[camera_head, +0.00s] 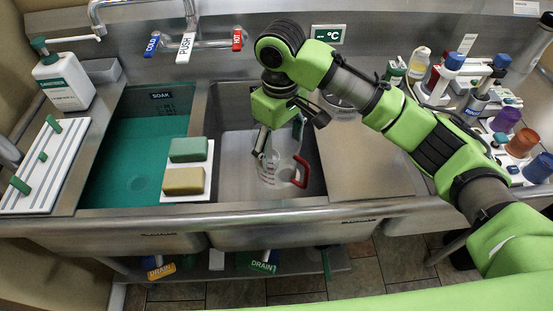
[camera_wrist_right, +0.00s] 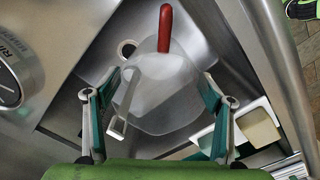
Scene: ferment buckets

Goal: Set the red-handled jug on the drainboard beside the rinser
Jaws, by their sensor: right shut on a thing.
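The clear jug (camera_head: 280,168) with a red handle (camera_head: 301,172) is in the steel sink basin, below my right gripper (camera_head: 279,143). The gripper is shut on the jug's upper part. The handle points to the right in the head view. In the wrist view the clear jug (camera_wrist_right: 165,85) is between the two fingers, with its red handle (camera_wrist_right: 165,28) at the top. I cannot tell if it touches the basin floor. The bare steel drainboard (camera_head: 365,165) is right of the basin. The round rinser (camera_head: 342,108) is at its back, partly behind my arm. My left gripper is out of view.
A teal-filled soak basin (camera_head: 130,150) is on the left. A sponge holder (camera_head: 209,160) with green and tan sponges sits between the basins. A faucet (camera_head: 186,40) stands behind. Bottles and coloured cups (camera_head: 520,143) crowd the right. The drainboard's front is clear.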

